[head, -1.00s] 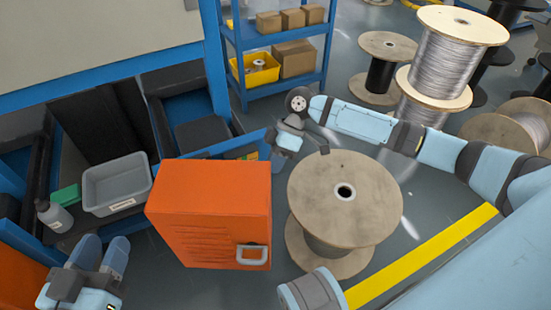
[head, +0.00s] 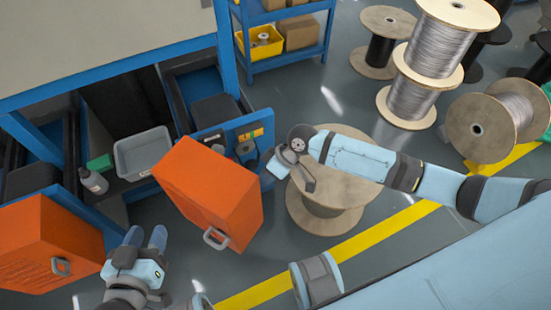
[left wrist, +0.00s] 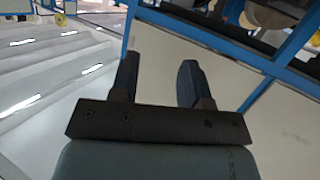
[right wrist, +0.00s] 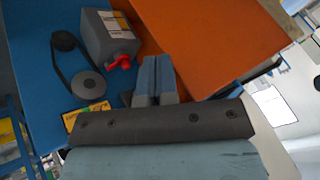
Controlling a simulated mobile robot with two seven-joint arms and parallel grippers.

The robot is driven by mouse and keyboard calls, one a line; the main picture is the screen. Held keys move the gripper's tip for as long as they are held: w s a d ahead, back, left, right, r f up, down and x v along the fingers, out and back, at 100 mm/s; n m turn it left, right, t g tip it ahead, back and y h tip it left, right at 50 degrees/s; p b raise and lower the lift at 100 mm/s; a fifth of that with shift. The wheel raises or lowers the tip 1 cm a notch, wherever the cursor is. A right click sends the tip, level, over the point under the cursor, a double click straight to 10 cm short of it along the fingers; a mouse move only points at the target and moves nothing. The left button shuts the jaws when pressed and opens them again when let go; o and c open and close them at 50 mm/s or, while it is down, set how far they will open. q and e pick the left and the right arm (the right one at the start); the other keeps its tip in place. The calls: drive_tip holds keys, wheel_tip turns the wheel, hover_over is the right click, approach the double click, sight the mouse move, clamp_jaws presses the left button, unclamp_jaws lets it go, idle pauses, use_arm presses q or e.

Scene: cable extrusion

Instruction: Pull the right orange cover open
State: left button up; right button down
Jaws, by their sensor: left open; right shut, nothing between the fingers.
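The right orange cover (head: 195,185) is in the middle of the head view, standing out at an angle from the blue machine frame, with its grey handle (head: 215,239) at the lower end. My right gripper (head: 272,168) is beside its right side, between the cover and the blue panel. In the right wrist view, the shut, empty fingers (right wrist: 156,72) point into the space beside the orange cover (right wrist: 210,40); contact is unclear. My left gripper (head: 146,237) is open and empty, left of the cover. The left orange cover (head: 45,240) is at the far left.
A grey tray (head: 143,152) and a bottle (head: 93,181) sit inside the frame. A wooden spool (head: 330,190) stands right of the cover, under my right arm. Floor below the cover is clear.

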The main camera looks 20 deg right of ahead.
sight(238, 207)
drive_tip(key=shift+s+a+r+m+p, duration=0.4)
drive_tip(key=shift+s+a+r+p, duration=0.15)
drive_tip(key=shift+s+a+p, duration=0.25)
drive_tip(key=s+a+m+t+p, duration=0.1)
drive_tip(key=a+p, duration=0.2)
drive_tip(key=s+a+m+t+p, duration=0.1)
drive_tip(key=s+a+p, duration=0.1)
drive_tip(key=a+p, duration=0.1)
drive_tip(key=s+a+m+p, duration=0.1)
drive_tip(key=a+p, duration=0.2)
drive_tip(key=shift+s+a+f+m+t+h, duration=0.15)
drive_tip(key=shift+a+f+m+t+h, duration=0.15)
drive_tip(key=shift+f+t, duration=0.1)
use_arm(q)
drive_tip(key=shift+s+a+f+g+y+p, duration=0.2)
drive_tip(key=shift+s+a+g+y, duration=0.4)
drive_tip(key=shift+a+g, duration=0.2)
drive_tip(key=shift+s+a+f+g+y+p, duration=0.15)
drive_tip(key=shift+s+a+g+y, duration=0.4)
drive_tip(key=shift+a+g, duration=0.2)
use_arm(e)
drive_tip(key=shift+s+a+f, duration=0.15)
drive_tip(key=shift+a, duration=0.4)
use_arm(q)
drive_tip(key=shift+d, duration=0.1)
use_arm(e)
drive_tip(key=shift+d, duration=0.1)
